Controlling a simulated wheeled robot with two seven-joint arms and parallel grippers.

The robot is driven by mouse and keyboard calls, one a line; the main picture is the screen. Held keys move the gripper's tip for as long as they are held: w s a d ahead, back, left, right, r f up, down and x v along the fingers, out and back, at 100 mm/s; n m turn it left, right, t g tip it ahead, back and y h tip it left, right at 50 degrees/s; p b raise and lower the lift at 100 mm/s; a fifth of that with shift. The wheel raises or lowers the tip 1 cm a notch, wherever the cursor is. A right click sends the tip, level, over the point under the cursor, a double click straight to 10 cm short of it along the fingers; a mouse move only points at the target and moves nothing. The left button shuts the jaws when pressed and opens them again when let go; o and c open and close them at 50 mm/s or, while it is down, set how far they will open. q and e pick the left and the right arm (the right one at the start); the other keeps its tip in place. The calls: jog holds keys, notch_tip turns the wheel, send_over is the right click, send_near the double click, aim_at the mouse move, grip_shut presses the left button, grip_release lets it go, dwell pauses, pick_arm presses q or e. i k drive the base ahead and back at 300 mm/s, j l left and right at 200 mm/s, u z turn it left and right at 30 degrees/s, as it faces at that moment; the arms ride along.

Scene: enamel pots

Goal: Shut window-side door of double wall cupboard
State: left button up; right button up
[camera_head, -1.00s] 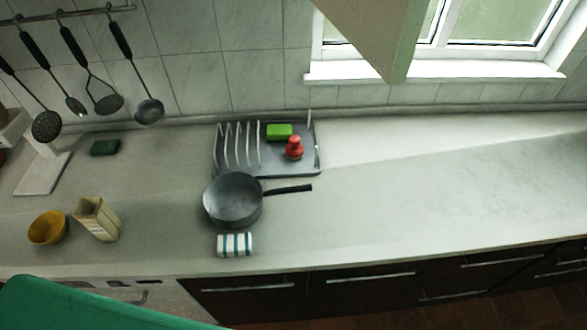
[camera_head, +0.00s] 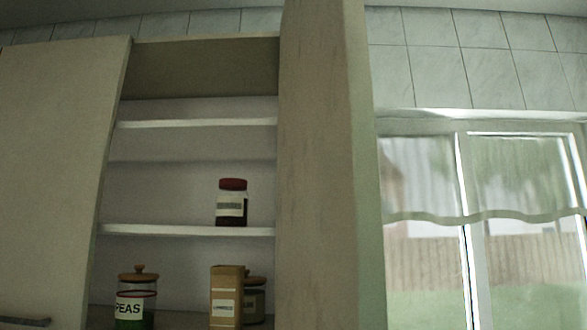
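The double wall cupboard (camera_head: 200,67) fills the left and middle of the head view. Its window-side door (camera_head: 322,170) stands open, jutting toward me beside the window, seen nearly edge-on. The other door (camera_head: 58,170), on the left, looks closed, with a bar handle (camera_head: 25,321) at its lower edge. The right half of the cupboard is exposed, with its shelves in sight. The handle of the open door is not in view. Neither of my grippers is in view.
A red-lidded jar (camera_head: 232,203) stands on the middle shelf (camera_head: 190,230). Below are a PEAS jar (camera_head: 136,298), a cardboard box (camera_head: 226,297) and another jar (camera_head: 254,298) partly behind it. The window (camera_head: 480,225) with a short curtain is right of the open door.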

aim_at(331, 274)
jog(key=l+u, duration=0.35)
jog(key=i+l+u, duration=0.1)
jog(key=l+u, duration=0.3)
jog(key=l, duration=0.15)
jog(key=l+u, duration=0.35)
jog(key=k+j+u, duration=0.1)
jog(key=k+j, duration=0.75)
jog(key=k+l, duration=0.05)
jog(key=k, duration=0.05)
